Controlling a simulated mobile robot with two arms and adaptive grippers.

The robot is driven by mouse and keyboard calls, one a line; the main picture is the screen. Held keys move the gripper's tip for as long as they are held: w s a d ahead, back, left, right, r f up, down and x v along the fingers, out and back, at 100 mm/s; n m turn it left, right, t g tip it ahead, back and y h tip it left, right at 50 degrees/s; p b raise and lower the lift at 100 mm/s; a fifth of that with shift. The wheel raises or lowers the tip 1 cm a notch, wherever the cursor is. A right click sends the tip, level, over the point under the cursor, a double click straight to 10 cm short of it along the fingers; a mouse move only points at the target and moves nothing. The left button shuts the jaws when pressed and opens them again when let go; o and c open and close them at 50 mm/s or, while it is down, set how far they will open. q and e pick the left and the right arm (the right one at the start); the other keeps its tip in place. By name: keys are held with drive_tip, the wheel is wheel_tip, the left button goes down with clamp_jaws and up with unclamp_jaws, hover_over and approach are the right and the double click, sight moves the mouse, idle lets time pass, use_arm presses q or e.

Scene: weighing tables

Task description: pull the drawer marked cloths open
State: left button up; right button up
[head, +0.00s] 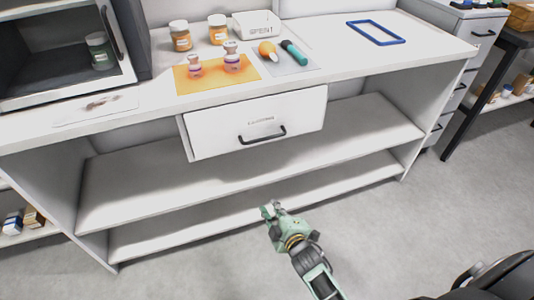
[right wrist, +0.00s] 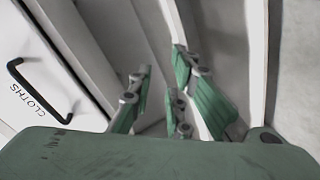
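The drawer (head: 225,128) has a white front and hangs under the white table's top; it looks shut. Its black bar handle (head: 262,136) is on the front. The label is too small to read in the head view, but the drawer front in the right wrist view (right wrist: 72,62) reads CLOTHS beside the handle (right wrist: 38,92). My right gripper (head: 270,210), green and grey, is in front of the table, below the drawer and apart from the handle. Its fingers (right wrist: 162,85) are spread and hold nothing. My left gripper is not in view.
On the tabletop (head: 340,55) are an orange mat (head: 215,80) with two small jars, more jars, a white box (head: 256,24) and a blue frame (head: 376,32). An open microwave-like box (head: 60,55) stands at left.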

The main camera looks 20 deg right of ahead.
drive_tip(key=w+d+r+n+t+b, duration=0.1)
drive_tip(key=w+r+n+t+b, duration=0.3)
drive_tip(key=r, duration=0.5)
drive_tip(key=n+t+b, duration=0.1)
drive_tip(key=t+b, duration=0.1)
approach(267, 138)
drive_tip(key=w, duration=0.6)
drive_tip(key=w+r, duration=0.1)
drive_tip(key=w, duration=0.3)
drive_tip(key=shift+w+r, duration=0.1)
drive_tip(key=shift+r, duration=0.1)
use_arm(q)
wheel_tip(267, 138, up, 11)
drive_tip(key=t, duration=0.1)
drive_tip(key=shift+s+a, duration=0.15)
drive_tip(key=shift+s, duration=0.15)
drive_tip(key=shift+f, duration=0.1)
use_arm(e)
drive_tip(key=shift+c, duration=0.3)
clamp_jaws()
